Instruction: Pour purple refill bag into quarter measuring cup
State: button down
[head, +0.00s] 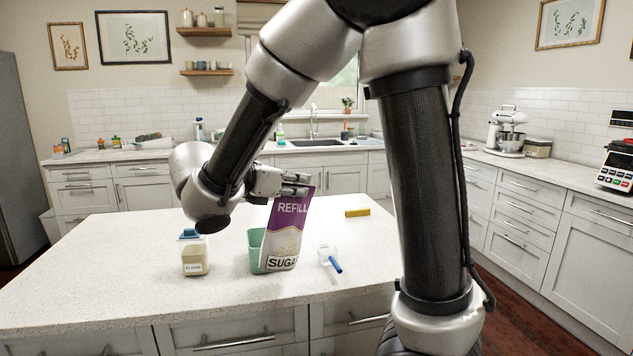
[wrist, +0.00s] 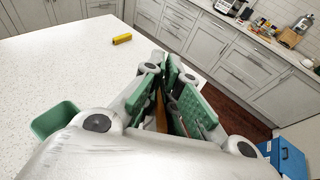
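The purple and white refill bag (head: 287,232), marked REFILL and SUGAR, is nearly upright, leaning slightly, above or on the island counter. My gripper (head: 290,184) is at its top edge with the fingers close together, and appears shut on it. In the wrist view the green-padded fingers of my gripper (wrist: 172,98) have only a narrow gap, and the bag is mostly hidden. Whether the bag's bottom touches the counter is unclear. A clear measuring cup (head: 326,253) with a blue handle (head: 335,265) lies on the counter just right of the bag; its size marking is unreadable.
A green open container (head: 256,251) stands directly behind and left of the bag; it also shows in the wrist view (wrist: 50,122). A flour jar (head: 195,258) with a blue lid is farther left. A yellow block (head: 357,212) lies behind right. The counter's left side is clear.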

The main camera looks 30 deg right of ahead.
jog(key=shift+d, duration=0.3)
jog(key=shift+w+d+f+y, duration=0.1)
jog(key=shift+d+y, duration=0.4)
jog(key=shift+d, duration=0.05)
jog(key=d+y, duration=0.1)
jog(key=d+f+g+y, duration=0.1)
jog(key=w+d+f+y, duration=0.1)
jog(key=y, duration=0.1)
jog(key=shift+d+f+g, duration=0.1)
jog(key=shift+f+g, duration=0.15)
jog(key=shift+g, duration=0.05)
jog(key=shift+f, duration=0.15)
jog(key=shift+f+y, duration=0.1)
jog(key=shift+y, duration=0.3)
jog(key=shift+w+d+f+g+y, duration=0.1)
jog(key=shift+d+f+g+y, duration=0.1)
jog(key=shift+f+y, duration=0.3)
jog(key=shift+d+f+g+y, duration=0.1)
jog(key=shift+d+f+y, duration=0.1)
jog(key=shift+f+y, duration=0.3)
dwell(0.9)
